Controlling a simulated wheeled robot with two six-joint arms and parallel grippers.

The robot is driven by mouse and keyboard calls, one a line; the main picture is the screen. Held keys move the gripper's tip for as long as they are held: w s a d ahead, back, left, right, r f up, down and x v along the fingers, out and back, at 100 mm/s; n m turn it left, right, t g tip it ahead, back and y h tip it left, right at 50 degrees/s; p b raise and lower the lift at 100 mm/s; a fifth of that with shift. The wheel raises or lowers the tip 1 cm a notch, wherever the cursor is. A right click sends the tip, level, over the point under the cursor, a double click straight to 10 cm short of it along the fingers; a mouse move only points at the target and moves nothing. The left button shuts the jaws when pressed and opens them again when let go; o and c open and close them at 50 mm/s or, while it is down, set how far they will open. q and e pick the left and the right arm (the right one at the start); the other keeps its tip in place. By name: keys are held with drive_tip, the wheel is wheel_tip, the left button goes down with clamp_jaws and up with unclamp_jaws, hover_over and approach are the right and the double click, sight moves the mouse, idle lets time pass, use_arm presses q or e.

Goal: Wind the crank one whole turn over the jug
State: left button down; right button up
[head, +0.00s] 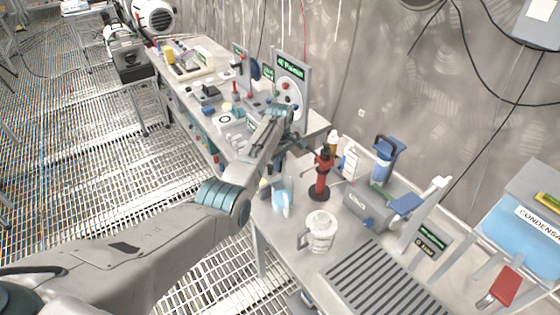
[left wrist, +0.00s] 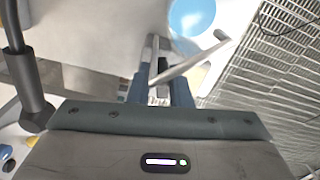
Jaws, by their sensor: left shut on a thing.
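My left gripper (head: 284,118) is at the far end of my outstretched arm, at the foot of an upright grey panel with a pale disc (head: 289,93). In the left wrist view its two blue-grey fingers (left wrist: 162,88) are shut on a pale metal piece joined to a slanting bar (left wrist: 196,61), which looks like the crank. The grip point itself is small and partly hidden by the fingers. A pale jug (head: 319,234) with a side handle stands upright on the nearer bench, apart from the gripper. I cannot tell whether the light-blue round thing (left wrist: 191,15) is a vessel.
A red stand (head: 320,176), a blue device (head: 384,160), a grey box (head: 366,208) and a clear bottle with blue contents (head: 282,198) crowd the nearer bench. A slotted tray (head: 385,285) lies in front. The grated floor (head: 80,150) to the left is mostly clear.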

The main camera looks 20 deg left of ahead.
use_arm(q)
drive_tip(key=c, duration=1.3)
unclamp_jaws()
drive_tip(key=shift+w+r, duration=0.1)
drive_tip(key=shift+r, duration=0.45)
wheel_tip(320, 180, up, 9)
drive_tip(key=b, duration=0.3)
drive_tip(key=shift+f, duration=0.15)
drive_tip(key=shift+r, duration=0.5)
drive_tip(key=shift+c, duration=0.4)
